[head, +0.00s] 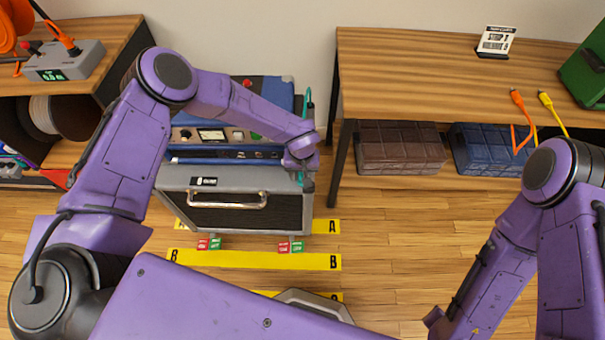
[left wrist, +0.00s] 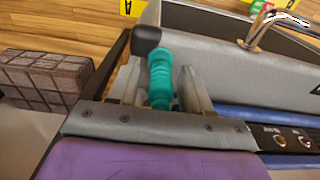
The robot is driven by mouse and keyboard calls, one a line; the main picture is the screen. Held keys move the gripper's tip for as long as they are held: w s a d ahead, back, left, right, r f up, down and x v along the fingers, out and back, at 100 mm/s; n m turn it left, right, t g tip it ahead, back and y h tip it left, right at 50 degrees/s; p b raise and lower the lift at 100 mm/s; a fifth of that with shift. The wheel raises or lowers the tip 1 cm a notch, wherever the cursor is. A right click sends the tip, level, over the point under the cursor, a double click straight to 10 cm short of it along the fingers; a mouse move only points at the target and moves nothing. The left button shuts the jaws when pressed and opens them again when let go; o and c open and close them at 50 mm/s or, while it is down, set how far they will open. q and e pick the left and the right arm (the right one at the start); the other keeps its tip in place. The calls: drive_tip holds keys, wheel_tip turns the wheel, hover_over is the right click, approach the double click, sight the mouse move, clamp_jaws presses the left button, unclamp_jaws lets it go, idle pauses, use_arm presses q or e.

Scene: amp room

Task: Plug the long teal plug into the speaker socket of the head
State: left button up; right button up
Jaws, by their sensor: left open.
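The long teal plug (left wrist: 160,78) shows in the left wrist view, with a ribbed body standing between the fingers of my left gripper (left wrist: 165,92). The jaws are open around it, and its far end is near a black corner piece of the grey cabinet. In the head view my left gripper (head: 303,172) is at the right side of the amp, partly hidden by its own wrist. A teal cable (head: 307,100) rises behind it. The blue amp head (head: 265,92) sits on the grey speaker cabinet (head: 180,178). The speaker socket is not visible. My right gripper is out of view.
A wooden shelf unit (head: 430,80) stands right of the cabinet, with a brown case (head: 400,148) and a blue case (head: 485,150) below. Orange (head: 517,98) and yellow (head: 546,98) plugs hang there. Yellow strips (head: 255,259) mark the open floor in front.

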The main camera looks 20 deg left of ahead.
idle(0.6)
use_arm(q)
clamp_jaws()
drive_tip(key=shift+r, duration=0.15)
drive_tip(key=shift+s+r+p, duration=0.15)
drive_tip(key=shift+r+p, duration=2.45)
drive_tip(key=shift+r, duration=0.3)
